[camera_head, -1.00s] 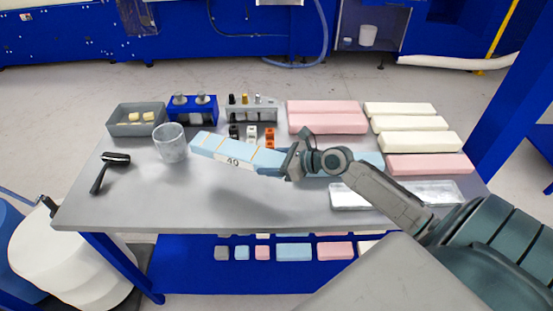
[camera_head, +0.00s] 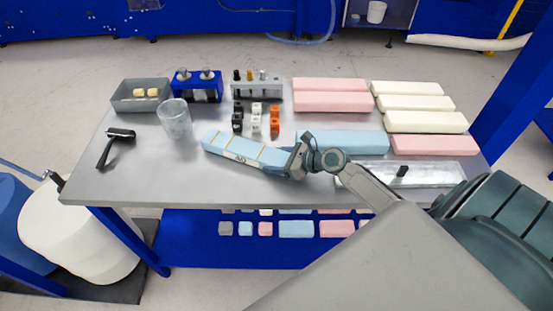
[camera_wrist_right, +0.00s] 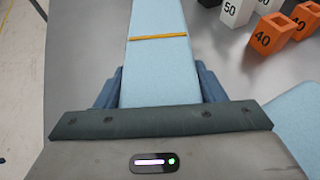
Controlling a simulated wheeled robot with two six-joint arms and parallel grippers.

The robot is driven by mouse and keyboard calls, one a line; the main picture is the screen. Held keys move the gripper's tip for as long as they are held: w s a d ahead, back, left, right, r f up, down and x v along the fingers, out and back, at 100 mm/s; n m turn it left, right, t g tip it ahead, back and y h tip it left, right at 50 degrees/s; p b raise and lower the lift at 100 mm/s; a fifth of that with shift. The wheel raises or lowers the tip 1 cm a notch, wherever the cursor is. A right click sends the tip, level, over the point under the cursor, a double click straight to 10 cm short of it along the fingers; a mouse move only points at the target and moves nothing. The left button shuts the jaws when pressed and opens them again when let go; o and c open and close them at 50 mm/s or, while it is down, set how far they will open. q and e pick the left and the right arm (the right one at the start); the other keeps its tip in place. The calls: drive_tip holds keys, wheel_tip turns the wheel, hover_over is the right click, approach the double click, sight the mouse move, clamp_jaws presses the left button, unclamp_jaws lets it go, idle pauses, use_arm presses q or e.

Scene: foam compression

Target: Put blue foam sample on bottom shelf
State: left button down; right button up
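A long blue foam sample (camera_head: 235,147) with thin orange bands and a number on its side is held over the grey table (camera_head: 120,185). My right gripper (camera_head: 288,160) is shut on its right end; in the right wrist view, the foam (camera_wrist_right: 158,70) lies between the two fingers (camera_wrist_right: 160,92). Another blue foam block (camera_head: 350,141) lies on the table just behind and right of my right gripper. The bottom shelf (camera_head: 195,252) is blue and holds several small foam pieces, including a blue one (camera_head: 296,229). My left gripper is not in view.
Pink blocks (camera_head: 330,102) and white blocks (camera_head: 420,104) lie at the back right. A clear beaker (camera_head: 175,118), a black-handled tool (camera_head: 119,135), a grey bin (camera_head: 137,106) and numbered weights (camera_head: 256,124) stand around. A metal tray (camera_head: 440,174) lies at the front right. The table's front left is clear.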

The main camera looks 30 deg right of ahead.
drive_tip(key=shift+o, duration=0.7)
drive_tip(key=shift+r, duration=0.1)
